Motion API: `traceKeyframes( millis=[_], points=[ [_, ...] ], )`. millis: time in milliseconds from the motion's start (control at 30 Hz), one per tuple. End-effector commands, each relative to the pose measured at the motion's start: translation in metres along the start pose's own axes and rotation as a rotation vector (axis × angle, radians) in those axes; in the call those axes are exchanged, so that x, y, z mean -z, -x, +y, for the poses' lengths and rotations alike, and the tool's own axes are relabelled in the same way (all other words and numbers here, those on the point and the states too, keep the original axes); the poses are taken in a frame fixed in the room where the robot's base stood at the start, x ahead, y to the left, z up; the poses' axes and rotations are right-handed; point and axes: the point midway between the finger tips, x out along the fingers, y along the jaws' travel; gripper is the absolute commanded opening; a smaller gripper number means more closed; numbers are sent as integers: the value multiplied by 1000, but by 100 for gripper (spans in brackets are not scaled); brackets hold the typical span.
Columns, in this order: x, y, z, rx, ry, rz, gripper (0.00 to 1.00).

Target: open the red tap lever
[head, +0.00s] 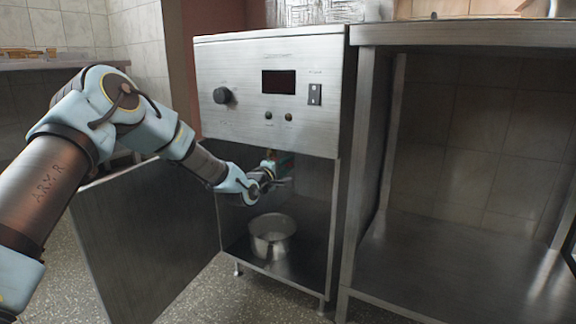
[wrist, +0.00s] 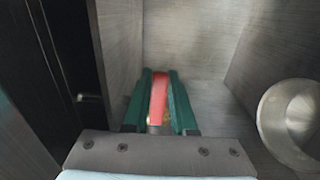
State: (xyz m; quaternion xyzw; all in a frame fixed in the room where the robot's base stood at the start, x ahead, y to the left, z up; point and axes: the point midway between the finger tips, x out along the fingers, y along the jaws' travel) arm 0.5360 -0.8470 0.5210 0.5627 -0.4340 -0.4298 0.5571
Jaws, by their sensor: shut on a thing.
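The red tap lever (wrist: 158,90) shows in the wrist view between the two green fingers of my gripper (wrist: 159,84). The fingers are shut on it, one on each side. A bit of brass colour shows beside the lever's lower end; the rest of the tap is hidden. In the head view my gripper (head: 283,160) reaches into the open steel cabinet (head: 270,95), under its control panel. The lever cannot be made out clearly in the head view.
A metal pot (head: 272,236) stands on the cabinet floor below my gripper and shows at right in the wrist view (wrist: 272,118). The open cabinet door (head: 150,240) is at left, beneath my arm. A steel table (head: 450,260) stands close at right.

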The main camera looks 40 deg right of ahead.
Motion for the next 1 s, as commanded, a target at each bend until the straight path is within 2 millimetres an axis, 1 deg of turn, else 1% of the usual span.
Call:
traceKeyframes(
  millis=[167, 367, 667, 1000],
  points=[
    [0, 0, -6, 1, -54, 0, 0],
    [2, 0, -19, 1, -183, 1, 0],
    [10, 0, -44, 1, -460, 1, 0],
    [28, 0, -68, 2, -785, 0, 0]
  ],
)
